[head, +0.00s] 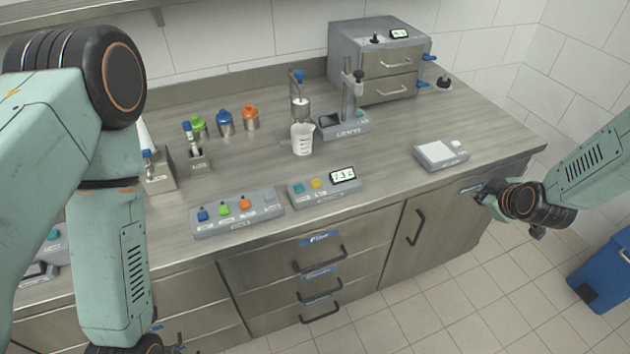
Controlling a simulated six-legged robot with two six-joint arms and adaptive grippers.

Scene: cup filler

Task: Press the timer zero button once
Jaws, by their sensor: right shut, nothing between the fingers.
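A grey panel (311,195) near the counter's front edge has a teal button (298,188), a yellow button (316,183) and a small display (342,175) that seems to read about 7.3. It looks like the timer. Its labels are too small to read, so I cannot tell which button is zero. My right gripper (483,197) is shut and empty. It shows in front of the cabinet at the right, well apart from the panel. My left arm comes down at the left, and its gripper is out of view.
A panel with several coloured buttons (238,212) stands left of the display panel. A white beaker (302,139) stands behind, below a dispenser. A flat pale device (441,154) lies at the right. Bottles with coloured caps (225,122) stand at the back. A blue bin (601,275) is on the floor.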

